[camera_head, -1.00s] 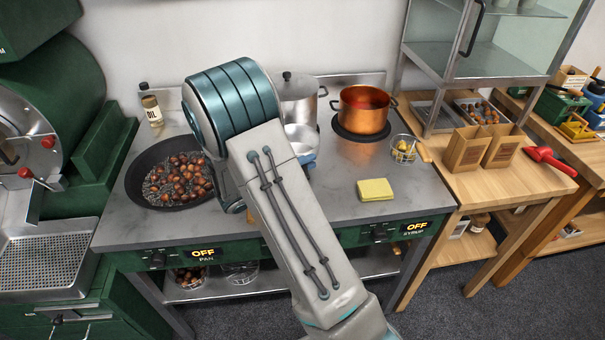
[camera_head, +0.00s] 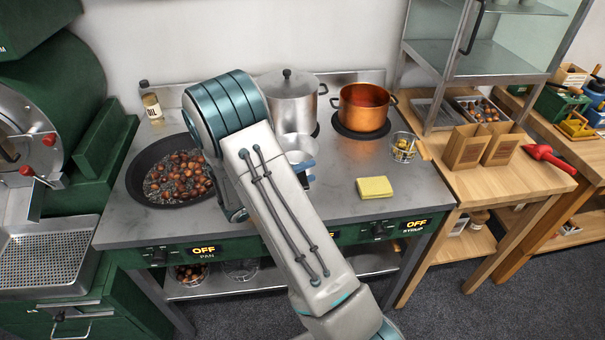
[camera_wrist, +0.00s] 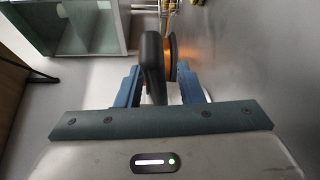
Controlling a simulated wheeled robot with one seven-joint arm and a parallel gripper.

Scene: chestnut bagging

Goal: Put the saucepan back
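A small metal saucepan (camera_head: 298,145) shows in the head view at the middle of the steel worktop, partly hidden behind my arm, in front of the lidded pot. My gripper (camera_wrist: 160,80) is at it, with its blue fingers also partly showing in the head view. In the wrist view a black handle (camera_wrist: 153,62), which seems to be the saucepan's, stands between the two fingers. It lies close to the left finger, and a gap shows on the right finger's side. The gripper looks open around the handle. The saucepan's base is hidden.
A lidded steel pot (camera_head: 288,100) and a copper pot (camera_head: 362,112) stand behind on burners. A black pan of chestnuts (camera_head: 140,190) is on the left. A yellow sponge (camera_head: 374,187) and a glass container (camera_head: 404,147) are on the right. Both worktop displays read OFF.

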